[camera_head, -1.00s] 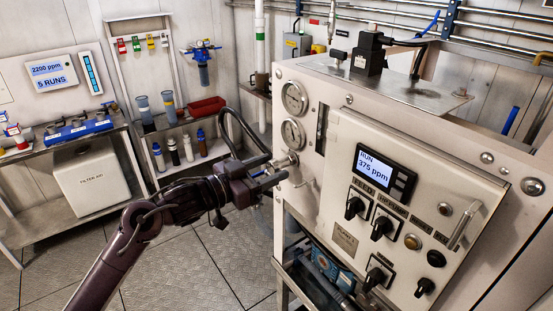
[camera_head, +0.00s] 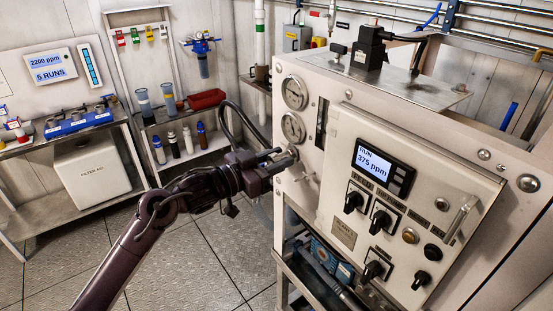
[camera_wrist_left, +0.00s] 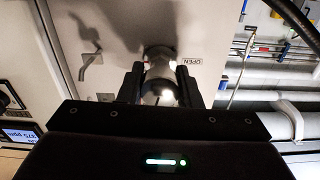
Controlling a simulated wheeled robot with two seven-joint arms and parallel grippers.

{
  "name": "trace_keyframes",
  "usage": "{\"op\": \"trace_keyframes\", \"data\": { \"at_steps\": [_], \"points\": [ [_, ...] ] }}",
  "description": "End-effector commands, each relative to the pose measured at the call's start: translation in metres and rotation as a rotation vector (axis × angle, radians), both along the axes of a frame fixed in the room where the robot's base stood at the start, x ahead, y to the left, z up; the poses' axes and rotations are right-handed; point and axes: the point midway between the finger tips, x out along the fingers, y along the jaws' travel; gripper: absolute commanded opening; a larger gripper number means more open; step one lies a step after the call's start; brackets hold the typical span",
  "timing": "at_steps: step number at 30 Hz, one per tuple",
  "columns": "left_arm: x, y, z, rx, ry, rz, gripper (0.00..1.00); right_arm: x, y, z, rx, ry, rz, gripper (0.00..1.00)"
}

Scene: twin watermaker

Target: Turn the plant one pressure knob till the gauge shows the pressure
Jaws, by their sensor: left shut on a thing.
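The plant one panel (camera_head: 330,175) is a white cabinet front with two round gauges, an upper one (camera_head: 294,93) and a lower one (camera_head: 292,127), at its left edge. Their needles are too small to read. The metal pressure knob (camera_head: 293,152) sticks out just below the lower gauge. My left gripper (camera_head: 279,161) is shut on this knob, reaching it from the left. In the left wrist view the knob (camera_wrist_left: 160,90) sits between the two black fingers, with an "OPEN" label (camera_wrist_left: 188,61) beside it. The display (camera_head: 373,168) reads RUN, 375 ppm. My right gripper is out of view.
Several black switches, such as one (camera_head: 353,201), and a handle (camera_head: 461,217) are on the panel. A shelf with bottles (camera_head: 187,140) stands behind. The floor at the lower left is open.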

Motion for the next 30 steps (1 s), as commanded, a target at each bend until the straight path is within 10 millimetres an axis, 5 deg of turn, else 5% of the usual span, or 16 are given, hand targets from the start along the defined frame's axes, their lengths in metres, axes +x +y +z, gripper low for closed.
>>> {"op": "trace_keyframes", "data": {
  "at_steps": [30],
  "points": [
    [-0.001, 0.0, -0.003, 0.374, -0.515, 0.0, 0.08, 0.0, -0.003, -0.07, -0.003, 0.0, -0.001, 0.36]
  ]
}}
